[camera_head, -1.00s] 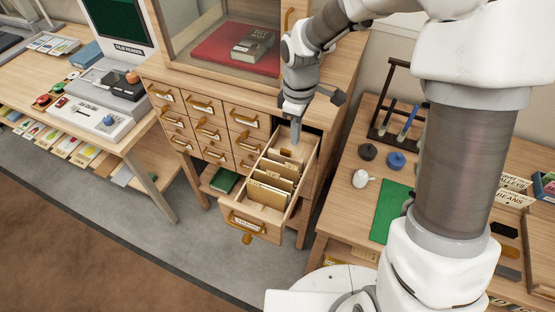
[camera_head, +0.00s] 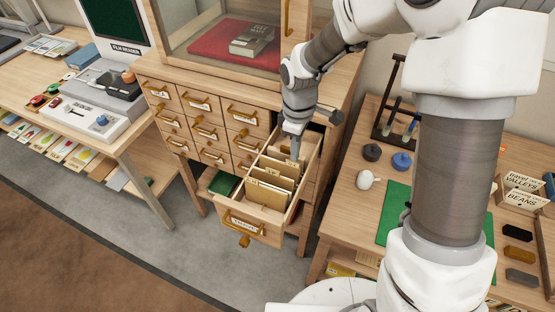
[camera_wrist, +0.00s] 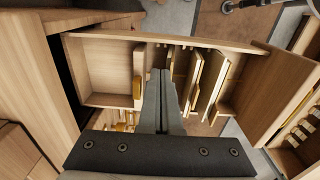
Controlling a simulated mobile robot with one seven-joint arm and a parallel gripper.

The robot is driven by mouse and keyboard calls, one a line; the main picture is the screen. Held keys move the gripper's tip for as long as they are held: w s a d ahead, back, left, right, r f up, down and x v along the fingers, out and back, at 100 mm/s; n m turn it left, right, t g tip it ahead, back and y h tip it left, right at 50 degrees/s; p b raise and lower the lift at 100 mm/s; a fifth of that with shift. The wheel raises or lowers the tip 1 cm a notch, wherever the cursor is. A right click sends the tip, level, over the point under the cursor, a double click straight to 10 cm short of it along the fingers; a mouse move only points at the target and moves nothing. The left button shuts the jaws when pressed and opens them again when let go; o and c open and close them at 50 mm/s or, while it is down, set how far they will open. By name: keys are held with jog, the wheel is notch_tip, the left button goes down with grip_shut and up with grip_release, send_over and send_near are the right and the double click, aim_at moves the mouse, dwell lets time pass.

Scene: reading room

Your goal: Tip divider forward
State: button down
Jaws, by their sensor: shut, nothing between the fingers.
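The card drawer (camera_head: 301,186) is pulled out of the wooden cabinet and holds several tan upright dividers and cards. The front divider (camera_head: 263,194) stands nearest the drawer front, with others behind it. My gripper (camera_head: 294,156) points down into the rear part of the drawer, shut and empty. In the wrist view, my shut fingers (camera_wrist: 160,75) are between a rear divider (camera_wrist: 138,62) with a brass-coloured tab and the group of leaning dividers (camera_wrist: 200,78). Whether the fingertips touch a divider cannot be told. The rear drawer compartment (camera_wrist: 98,70) is empty.
The cabinet (camera_head: 203,110) has several closed drawers with brass handles. A glass-fronted case with a book (camera_head: 251,40) on red cloth is above. A side table (camera_head: 345,205) with a green mat (camera_head: 395,207) and stamps stands at right. A film reader table is at left.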

notch_tip(320, 180, up, 7)
jog(key=s+p, duration=0.2)
jog(key=p, duration=0.3)
jog(key=shift+s+a, duration=0.25)
jog(key=shift+a, duration=0.2)
dwell(1.1)
dwell(0.4)
jog(key=s+d+r+m+t, duration=0.1)
jog(key=s+d+r+m, duration=0.25)
jog(key=r, duration=0.35)
jog(key=s+d+r+m+t, duration=0.2)
jog(key=d+r+m, duration=0.1)
jog(key=d+r, duration=0.25)
jog(key=s+d+r+m+t, duration=0.1)
jog(key=s+d+r+m, duration=0.1)
jog(key=s, duration=0.3)
jog(key=s+d+r+m+t, duration=0.1)
jog(key=s+d+r+m, duration=0.1)
jog(key=s+r+m, duration=0.2)
jog(key=shift+s+d+m+t, duration=0.25)
jog(key=shift+s+m+t, duration=0.05)
jog(key=shift+s+m, duration=0.45)
